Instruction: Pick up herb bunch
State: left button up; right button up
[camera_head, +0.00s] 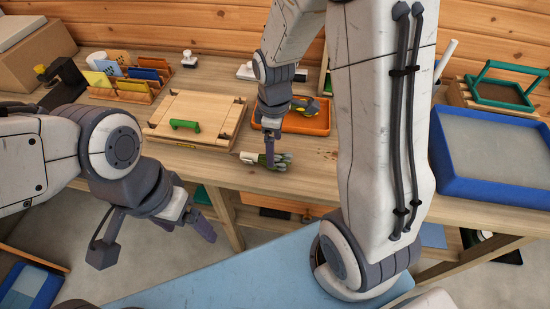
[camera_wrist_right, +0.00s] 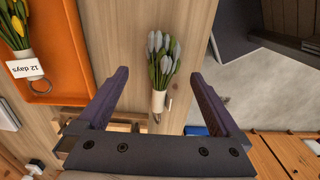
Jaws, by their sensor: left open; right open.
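A herb bunch (camera_head: 279,161) with green stems, pale bud-like tips and a white wrap lies on the wooden bench near its front edge. In the right wrist view the bunch (camera_wrist_right: 160,58) shows between and beyond the two fingers. My right gripper (camera_wrist_right: 158,78) is open and empty, over the bunch; I see no finger touching it. In the head view the right gripper (camera_head: 269,155) partly covers the bunch's surroundings. My left gripper (camera_head: 190,226) is open and empty, in front of the bench and away from the bunch.
An orange tray (camera_head: 314,127) behind the bunch holds another bunch with yellow tips (camera_wrist_right: 17,30) and a "12 days" tag. A wooden board (camera_head: 205,108) with a green handle (camera_head: 185,125) lies to the left. A blue-framed screen (camera_head: 490,150) is at right.

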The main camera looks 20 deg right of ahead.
aim_at(261, 159)
jog(key=f, duration=0.6)
jog(key=shift+a, duration=0.25)
jog(key=shift+r, duration=0.1)
jog(key=c, duration=1.4)
